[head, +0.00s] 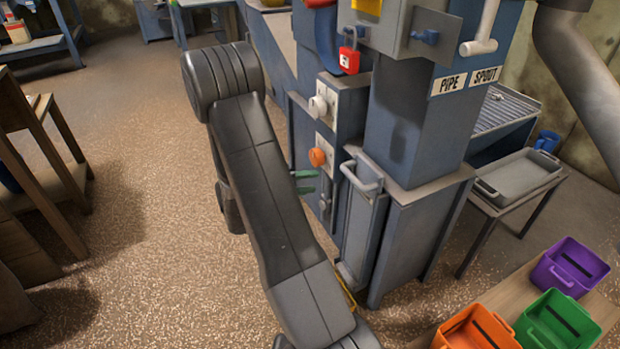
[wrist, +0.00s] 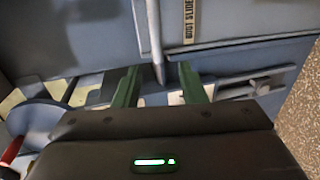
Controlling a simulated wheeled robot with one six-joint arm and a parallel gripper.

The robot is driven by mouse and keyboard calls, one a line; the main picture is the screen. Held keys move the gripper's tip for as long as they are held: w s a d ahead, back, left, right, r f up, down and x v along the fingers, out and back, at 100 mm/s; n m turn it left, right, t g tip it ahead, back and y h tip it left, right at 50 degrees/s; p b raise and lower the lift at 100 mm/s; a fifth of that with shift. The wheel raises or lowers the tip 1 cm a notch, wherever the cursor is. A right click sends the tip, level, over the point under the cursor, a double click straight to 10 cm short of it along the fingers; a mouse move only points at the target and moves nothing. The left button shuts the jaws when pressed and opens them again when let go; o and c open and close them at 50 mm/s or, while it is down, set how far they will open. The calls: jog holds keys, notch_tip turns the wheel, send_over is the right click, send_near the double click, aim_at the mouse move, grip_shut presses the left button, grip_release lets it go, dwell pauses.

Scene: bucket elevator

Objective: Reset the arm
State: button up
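My arm (head: 262,185) is stretched forward and down across the middle of the head view, beside the blue-grey elevator machine (head: 405,130). My gripper (head: 306,182) is mostly hidden behind the arm, with its green fingertips showing to the right of it. In the wrist view the two green fingers of my gripper (wrist: 158,88) are spread apart with a gap between them. A grey bar handle (wrist: 152,40) hangs down into that gap, in front of a panel labelled BOOT SLIDE (wrist: 189,20). I see nothing clamped; whether a finger touches the handle I cannot tell.
A white knob (head: 318,107) and an orange knob (head: 317,157) sit on the machine close to my arm. Purple (head: 570,267), green (head: 556,322) and orange bins (head: 476,330) stand at lower right. A wooden rack (head: 40,150) is at left. Open floor (head: 150,200) lies between.

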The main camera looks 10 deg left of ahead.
aim_at(349, 172)
jog(key=shift+d, duration=0.1)
jog(key=b+x, duration=0.2)
jog(key=x, duration=1.1)
jog(key=shift+w+d, duration=0.25)
jog(key=shift+r, duration=0.2)
